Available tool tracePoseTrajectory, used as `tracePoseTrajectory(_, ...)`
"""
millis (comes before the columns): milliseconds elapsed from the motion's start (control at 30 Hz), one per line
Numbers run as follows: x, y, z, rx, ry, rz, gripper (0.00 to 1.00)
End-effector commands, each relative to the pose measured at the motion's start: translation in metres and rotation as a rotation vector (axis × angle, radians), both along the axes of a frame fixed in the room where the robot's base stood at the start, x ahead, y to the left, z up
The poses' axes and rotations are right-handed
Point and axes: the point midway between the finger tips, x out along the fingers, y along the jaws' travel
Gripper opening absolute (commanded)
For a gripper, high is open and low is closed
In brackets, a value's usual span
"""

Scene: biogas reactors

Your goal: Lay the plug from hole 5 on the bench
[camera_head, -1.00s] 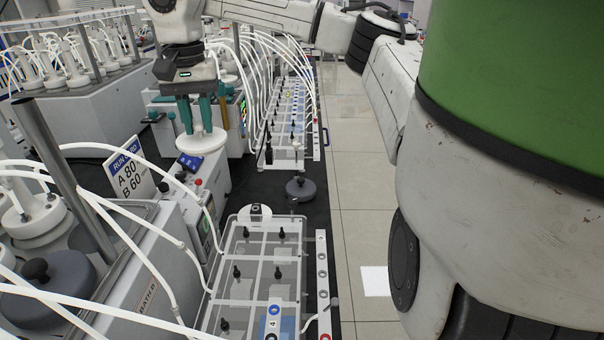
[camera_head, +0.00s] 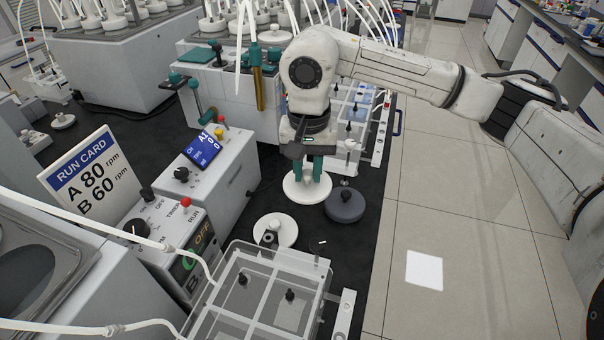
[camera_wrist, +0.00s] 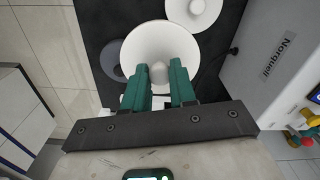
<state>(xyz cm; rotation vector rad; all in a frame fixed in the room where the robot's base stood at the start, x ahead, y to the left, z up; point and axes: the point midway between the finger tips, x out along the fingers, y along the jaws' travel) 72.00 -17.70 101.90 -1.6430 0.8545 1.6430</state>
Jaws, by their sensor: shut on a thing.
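My gripper (camera_head: 307,174) is shut on the knob of a white round plug (camera_head: 307,188). The plug is level, low over the black bench top (camera_head: 365,240), between the grey control box and a dark grey plug (camera_head: 345,205). In the wrist view my gripper (camera_wrist: 160,85) has its green fingers on both sides of the knob, and the white disc (camera_wrist: 150,40) partly covers the dark grey plug (camera_wrist: 108,60). I cannot tell whether the held plug touches the bench. A second white plug (camera_head: 275,230) lies nearer. The reactor holes are not clearly in view.
A clear lidded box (camera_head: 262,285) with black knobs stands in front. Control boxes (camera_head: 215,170) and a run card (camera_head: 92,180) stand at left. Another clear rack (camera_head: 352,110) is behind my gripper. Bench edge and tiled floor lie right. White tubes cross the left.

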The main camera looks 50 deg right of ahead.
Motion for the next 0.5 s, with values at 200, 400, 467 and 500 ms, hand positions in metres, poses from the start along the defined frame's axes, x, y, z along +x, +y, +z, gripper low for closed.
tracePoseTrajectory(200,0.039,-0.026,-0.024,0.004,0.004,-0.004,0.0)
tracePoseTrajectory(400,0.061,-0.041,-0.057,0.002,0.002,-0.002,0.0)
tracePoseTrajectory(467,0.066,-0.044,-0.063,0.003,0.001,-0.002,0.0)
tracePoseTrajectory(500,0.068,-0.046,-0.066,0.002,0.0,-0.002,0.0)
